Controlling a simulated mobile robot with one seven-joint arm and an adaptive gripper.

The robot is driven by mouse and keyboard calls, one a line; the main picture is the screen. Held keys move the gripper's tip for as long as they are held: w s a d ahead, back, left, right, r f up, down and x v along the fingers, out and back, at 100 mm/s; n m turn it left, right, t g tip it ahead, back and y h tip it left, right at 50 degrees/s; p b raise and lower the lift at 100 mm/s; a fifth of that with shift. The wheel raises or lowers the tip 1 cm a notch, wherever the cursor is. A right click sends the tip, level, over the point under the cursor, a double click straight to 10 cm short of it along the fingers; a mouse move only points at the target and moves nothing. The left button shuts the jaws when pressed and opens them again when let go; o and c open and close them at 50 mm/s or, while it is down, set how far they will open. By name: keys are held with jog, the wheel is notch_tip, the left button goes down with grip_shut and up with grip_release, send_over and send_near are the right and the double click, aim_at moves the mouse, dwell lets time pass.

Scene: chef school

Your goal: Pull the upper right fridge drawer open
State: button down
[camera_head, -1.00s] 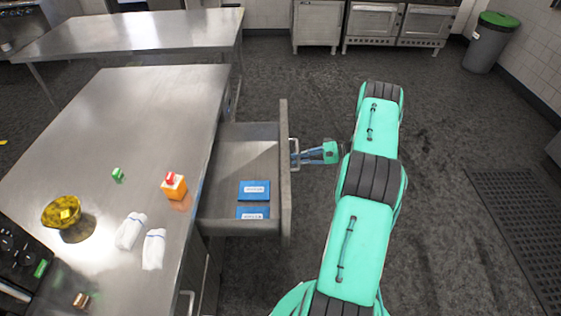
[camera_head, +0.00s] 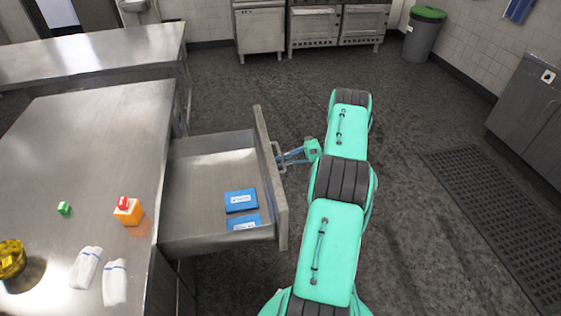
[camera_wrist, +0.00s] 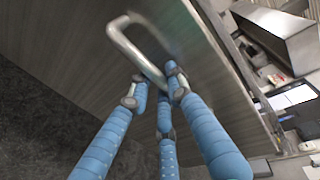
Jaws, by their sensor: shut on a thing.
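The steel drawer (camera_head: 205,165) stands well out from the right side of the steel counter unit. Two blue packs lie inside it, one at the middle (camera_head: 240,200) and one near its front corner (camera_head: 244,222). Its front panel (camera_head: 268,165) faces right. My gripper (camera_head: 281,158) is at the outer side of the panel, its fingers shut on the drawer's handle. In the wrist view, the bar handle (camera_wrist: 133,48) runs down between the blue fingers of my gripper (camera_wrist: 155,88). The finger pads partly hide the handle's lower end.
Dark floor right of my arm is clear up to a floor grate (camera_head: 490,220) and grey cabinets (camera_head: 535,110).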

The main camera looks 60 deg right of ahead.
jog(key=c, duration=1.6)
grip_release()
jog(key=shift+c, duration=0.2)
jog(key=shift+d, duration=0.1)
jog(key=v, duration=1.2)
jog(key=shift+w, duration=0.1)
